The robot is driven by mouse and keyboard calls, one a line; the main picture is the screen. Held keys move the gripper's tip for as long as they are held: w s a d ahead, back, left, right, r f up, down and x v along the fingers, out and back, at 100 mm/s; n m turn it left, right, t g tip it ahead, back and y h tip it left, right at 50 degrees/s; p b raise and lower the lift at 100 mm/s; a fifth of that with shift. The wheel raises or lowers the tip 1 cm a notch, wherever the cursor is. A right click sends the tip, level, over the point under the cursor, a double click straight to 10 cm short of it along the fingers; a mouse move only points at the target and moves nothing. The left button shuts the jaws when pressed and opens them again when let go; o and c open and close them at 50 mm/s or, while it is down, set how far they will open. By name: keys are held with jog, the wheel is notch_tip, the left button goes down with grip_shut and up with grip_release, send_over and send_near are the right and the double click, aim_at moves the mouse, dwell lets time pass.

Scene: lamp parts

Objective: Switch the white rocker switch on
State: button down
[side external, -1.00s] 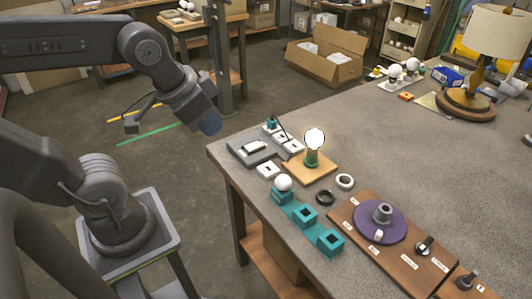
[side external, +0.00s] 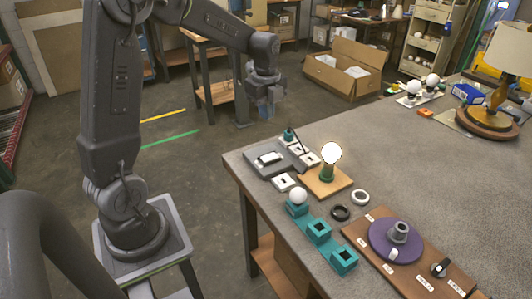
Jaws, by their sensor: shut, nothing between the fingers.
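The white rocker switch (side external: 270,158) sits on a grey base plate at the near left corner of the table. Whether its rocker is tipped on or off is too small to tell. Beside it, a bright, warm-looking round bulb (side external: 331,153) stands upright in a green socket (side external: 327,174) on a wooden board (side external: 318,187). My gripper (side external: 265,110) is shut and empty. It hangs in the air beyond the table's left corner, above and apart from the switch, with its bluish fingertips pointing down.
Small white blocks (side external: 285,182) and a teal piece (side external: 288,134) lie around the switch. A white ball (side external: 298,195) tops a row of teal sockets (side external: 318,231). Black (side external: 340,212) and white rings (side external: 360,197) lie nearby. A purple disc (side external: 396,243) is at front right. The table's middle is clear.

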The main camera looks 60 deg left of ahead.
aim_at(270, 158)
jog(key=shift+w+a+f+m, duration=0.35)
jog(key=shift+a+f+m, duration=0.15)
jog(key=shift+a+f, duration=0.2)
notch_tip(270, 158, down, 14)
dwell(0.4)
jog(key=shift+s+f, duration=0.1)
jog(key=shift+f, duration=0.1)
dwell(0.4)
jog(key=shift+w+r, duration=0.4)
jog(key=shift+w, duration=0.35)
jog(key=shift+r, duration=0.1)
